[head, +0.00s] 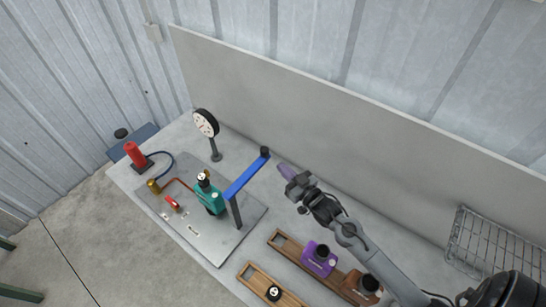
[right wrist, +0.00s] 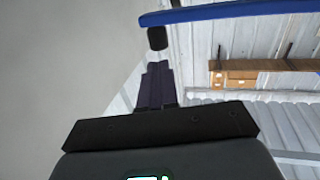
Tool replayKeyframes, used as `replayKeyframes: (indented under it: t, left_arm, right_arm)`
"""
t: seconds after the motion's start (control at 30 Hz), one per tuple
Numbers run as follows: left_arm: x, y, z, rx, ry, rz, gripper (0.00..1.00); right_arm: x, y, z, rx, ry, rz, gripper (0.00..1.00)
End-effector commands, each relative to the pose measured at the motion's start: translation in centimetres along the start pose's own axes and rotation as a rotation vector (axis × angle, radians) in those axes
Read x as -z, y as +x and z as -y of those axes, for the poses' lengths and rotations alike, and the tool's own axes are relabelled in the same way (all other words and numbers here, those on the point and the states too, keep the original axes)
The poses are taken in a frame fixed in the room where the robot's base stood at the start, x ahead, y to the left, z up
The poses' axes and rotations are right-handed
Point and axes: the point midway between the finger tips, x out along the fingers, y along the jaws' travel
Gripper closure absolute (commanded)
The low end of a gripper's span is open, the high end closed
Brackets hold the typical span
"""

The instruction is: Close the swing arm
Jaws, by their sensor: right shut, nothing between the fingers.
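The blue swing arm (head: 246,177) sits on a dark upright post (head: 236,212) on the grey metal plate (head: 222,254) in the head view. It reaches from the post toward the back right and carries a black knob (head: 265,152) at its free end. My right gripper (head: 283,170) is shut and empty, a little right of the knob and apart from it in the head view. In the right wrist view, the blue arm (right wrist: 230,12) crosses the top, its black knob (right wrist: 157,39) hangs just beyond my purplish fingertips (right wrist: 154,68). My left gripper is not in view.
A teal device (head: 211,196), a red cylinder (head: 134,153) and a round dial on a stand (head: 206,123) are left of the swing arm. Wooden trays, a purple block (head: 319,260) and a brown block (head: 360,285) lie at the front. A grey panel (head: 330,125) stands behind; a wire basket (head: 495,246) is far right.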

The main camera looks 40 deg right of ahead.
Motion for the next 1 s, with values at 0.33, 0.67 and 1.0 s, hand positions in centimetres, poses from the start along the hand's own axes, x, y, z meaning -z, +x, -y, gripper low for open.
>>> replayKeyframes:
  t: [0.33,0.67,1.0]
  left_arm:
    - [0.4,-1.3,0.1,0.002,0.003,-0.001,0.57]
    - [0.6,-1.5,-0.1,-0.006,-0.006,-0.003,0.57]
    - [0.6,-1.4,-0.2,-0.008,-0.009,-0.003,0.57]
  right_arm:
    - [0.1,5.0,0.0,0.000,0.001,0.001,1.00]
    - [-0.1,6.2,0.1,0.001,0.000,0.001,1.00]
    - [-0.1,6.2,-0.1,0.002,0.000,0.001,1.00]
